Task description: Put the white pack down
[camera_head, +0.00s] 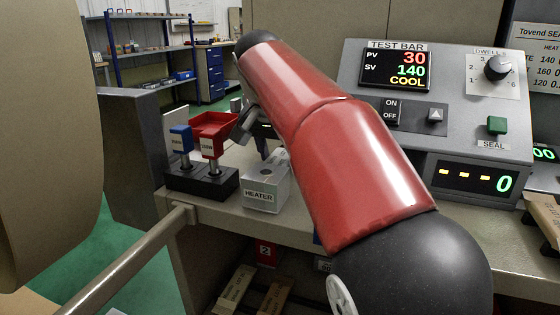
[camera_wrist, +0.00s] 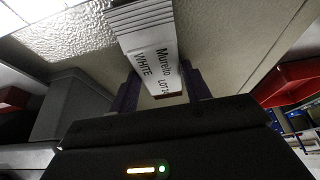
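The white pack (camera_wrist: 150,40), printed "Muretto WHITE LOT", shows in the wrist view as a bundle of thin white sticks or strips. It sits between the two dark fingers of my gripper (camera_wrist: 160,80), which appear shut on it. The pack points away from the gripper, toward the top of the picture. In the head view my gripper (camera_head: 250,122) is partly hidden behind my red arm, above the bench near the heater block. I cannot make out the pack in the head view.
A grey heater block (camera_head: 266,190) stands on the bench. Left of it are a dark base (camera_head: 200,181) with blue and red handled tools and a red tray (camera_head: 214,126). The sealing console (camera_head: 440,95) fills the right. My arm hides much of the middle bench.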

